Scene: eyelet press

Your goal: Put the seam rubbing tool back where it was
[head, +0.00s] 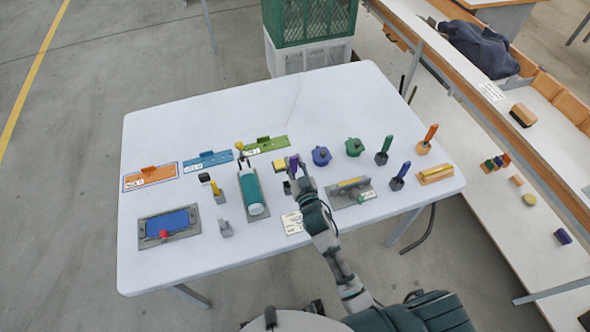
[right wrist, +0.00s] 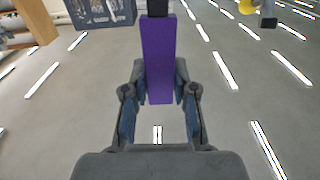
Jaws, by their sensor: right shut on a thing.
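My right gripper (head: 294,172) is over the middle of the white table. In the right wrist view (right wrist: 158,100) its fingers are shut on a purple bar-shaped handle with a dark end, the purple-handled tool (right wrist: 158,55). The tool also shows small at the fingertips in the head view (head: 292,161). I cannot tell if it touches the table. Tools of like shape stand upright at the right: a green-handled one (head: 384,150), a blue-handled one (head: 400,176) and an orange-handled one (head: 428,138). My left gripper is not in view.
The white table (head: 200,120) has a clear back strip. A card (head: 293,222) lies at the front.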

